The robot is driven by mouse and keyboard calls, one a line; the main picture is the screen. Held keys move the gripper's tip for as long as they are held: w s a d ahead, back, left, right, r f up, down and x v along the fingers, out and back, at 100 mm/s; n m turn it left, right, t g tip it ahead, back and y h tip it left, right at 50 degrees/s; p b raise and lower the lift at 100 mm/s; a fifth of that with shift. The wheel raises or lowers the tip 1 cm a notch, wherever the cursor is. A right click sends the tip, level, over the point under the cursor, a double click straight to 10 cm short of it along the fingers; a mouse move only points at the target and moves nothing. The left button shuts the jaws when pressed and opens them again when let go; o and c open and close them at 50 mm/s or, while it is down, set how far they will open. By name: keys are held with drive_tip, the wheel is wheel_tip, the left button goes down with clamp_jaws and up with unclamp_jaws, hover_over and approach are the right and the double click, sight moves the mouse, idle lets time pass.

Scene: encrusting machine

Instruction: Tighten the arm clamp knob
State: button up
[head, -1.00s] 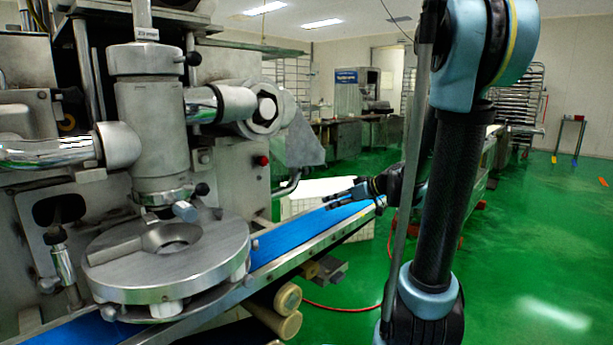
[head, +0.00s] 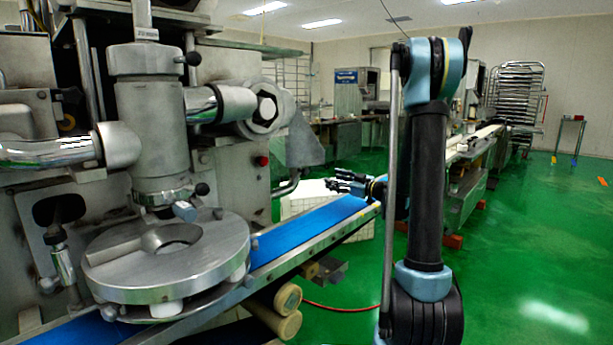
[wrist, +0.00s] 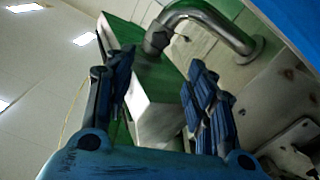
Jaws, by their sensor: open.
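The encrusting machine (head: 230,180) fills the left of the head view. A large hexagonal clamp fitting (head: 266,110) ends its right chrome arm (head: 232,103). Small black ball knobs sit on the column, one high (head: 193,58) and one low (head: 202,189); I cannot tell which part is the arm clamp knob. My gripper (head: 345,182) is right of the machine, over the far end of the blue belt, well apart from these knobs. In the wrist view my gripper (wrist: 155,90) has its fingers spread, with nothing between them.
The blue conveyor belt (head: 310,220) slopes up to the right below my gripper. A bent metal pipe (head: 290,185) juts from the machine's side; a bent pipe (wrist: 215,22) also shows close beyond my fingers in the wrist view. Green floor (head: 540,250) is open at the right.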

sight(307, 172)
drive_tip(key=x, duration=1.6)
drive_tip(key=shift+a, duration=0.1)
drive_tip(key=shift+c, duration=0.5)
drive_tip(key=c, duration=1)
